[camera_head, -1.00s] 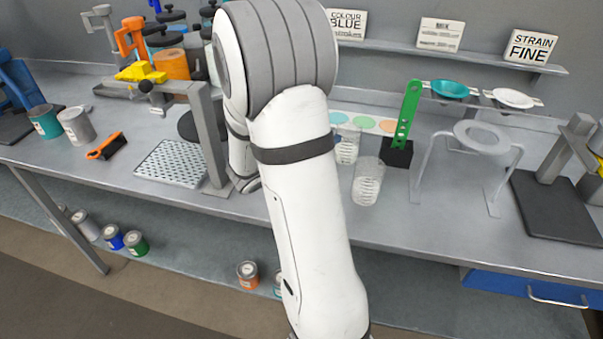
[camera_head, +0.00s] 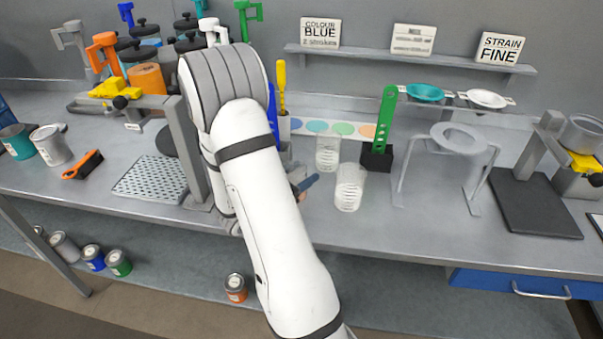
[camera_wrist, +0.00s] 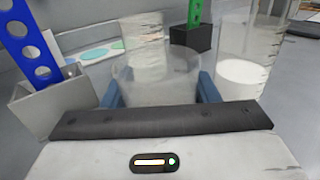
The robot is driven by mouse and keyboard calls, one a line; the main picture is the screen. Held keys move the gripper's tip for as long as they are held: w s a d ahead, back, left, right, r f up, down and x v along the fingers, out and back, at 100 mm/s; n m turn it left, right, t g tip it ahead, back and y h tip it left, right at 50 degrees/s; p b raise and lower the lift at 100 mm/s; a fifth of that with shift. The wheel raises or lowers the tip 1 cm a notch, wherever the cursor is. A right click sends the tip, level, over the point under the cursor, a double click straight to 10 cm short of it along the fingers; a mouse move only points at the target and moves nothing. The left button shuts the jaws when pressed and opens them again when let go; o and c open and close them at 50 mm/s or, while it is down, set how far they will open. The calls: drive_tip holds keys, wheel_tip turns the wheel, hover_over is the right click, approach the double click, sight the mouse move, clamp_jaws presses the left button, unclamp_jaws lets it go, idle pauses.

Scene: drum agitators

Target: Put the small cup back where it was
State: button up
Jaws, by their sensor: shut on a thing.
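The small cup (camera_wrist: 150,90) is clear and sits between the two blue fingers of my gripper (camera_wrist: 160,88) in the wrist view. The fingers are shut on it, one on each side, and it looks roughly upright. Its base is hidden by my gripper body, so I cannot tell whether it touches the bench. In the head view my arm hides the cup, and only a blue finger (camera_head: 307,183) shows at the arm's right edge. Two other clear graduated cups, a rear one (camera_head: 327,153) and a front one (camera_head: 349,190), stand just to the right.
A grey holder (camera_wrist: 52,98) with a blue perforated strip stands close on the left in the wrist view. A perforated tray (camera_head: 150,180) lies left.

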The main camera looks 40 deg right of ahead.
drive_tip(key=shift+f, duration=0.2)
drive_tip(key=o, duration=1)
drive_tip(key=shift+o, duration=0.2)
drive_tip(key=shift+r, duration=0.1)
